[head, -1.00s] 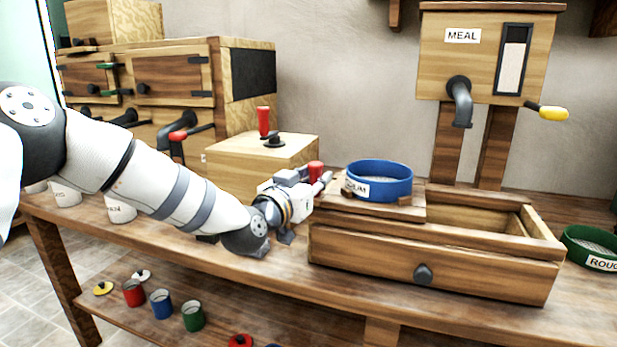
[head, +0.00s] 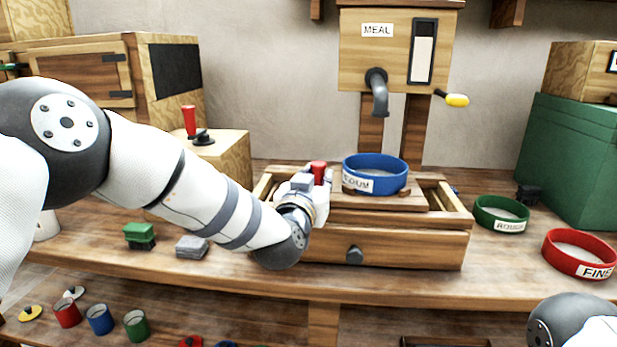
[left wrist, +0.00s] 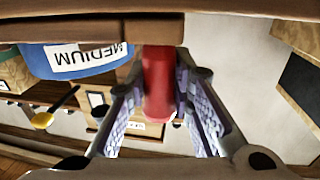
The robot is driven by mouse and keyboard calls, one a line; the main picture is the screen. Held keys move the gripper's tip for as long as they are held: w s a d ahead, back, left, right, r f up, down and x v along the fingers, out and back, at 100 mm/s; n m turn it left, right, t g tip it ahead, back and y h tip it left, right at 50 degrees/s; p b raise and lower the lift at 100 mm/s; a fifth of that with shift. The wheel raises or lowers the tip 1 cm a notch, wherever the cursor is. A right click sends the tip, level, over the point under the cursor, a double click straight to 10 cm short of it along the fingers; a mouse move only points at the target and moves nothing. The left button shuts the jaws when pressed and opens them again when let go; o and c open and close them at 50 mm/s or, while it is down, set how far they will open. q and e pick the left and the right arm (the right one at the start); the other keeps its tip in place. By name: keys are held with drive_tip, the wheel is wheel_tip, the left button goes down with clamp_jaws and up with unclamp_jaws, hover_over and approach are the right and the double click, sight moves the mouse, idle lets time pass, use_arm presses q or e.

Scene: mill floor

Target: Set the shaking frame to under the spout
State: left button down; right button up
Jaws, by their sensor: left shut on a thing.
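The shaking frame (head: 413,202) is a wooden carriage lying across the top of a wooden bin box (head: 420,250). It carries a blue sieve (head: 375,178) labelled MEDIUM and has a red handle (head: 318,168) at its left end. My left gripper (head: 318,184) is shut on the red handle; the wrist view shows the handle (left wrist: 158,85) between the fingers. The grey spout (head: 379,95) hangs from the MEAL hopper (head: 400,50). In the head view the sieve appears below it, with a vertical gap. My right gripper is out of view.
A green ROUGH sieve (head: 501,213) and a red FINE sieve (head: 580,253) lie right of the box. A yellow-ended lever (head: 456,100) sticks out beside the hopper. A green brush (head: 139,236) and a grey block (head: 192,246) lie on the bench at left.

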use_arm(q)
drive_tip(key=shift+d, duration=0.2)
drive_tip(key=c, duration=1.8)
unclamp_jaws()
drive_tip(key=o, duration=0.4)
drive_tip(key=shift+d, duration=0.15)
drive_tip(key=shift+s, duration=0.2)
drive_tip(key=s, duration=0.3)
drive_tip(key=s+a, duration=0.1)
drive_tip(key=s, duration=0.3)
drive_tip(key=s+a, duration=0.1)
drive_tip(key=s, duration=0.3)
drive_tip(key=shift+s+a, duration=0.2)
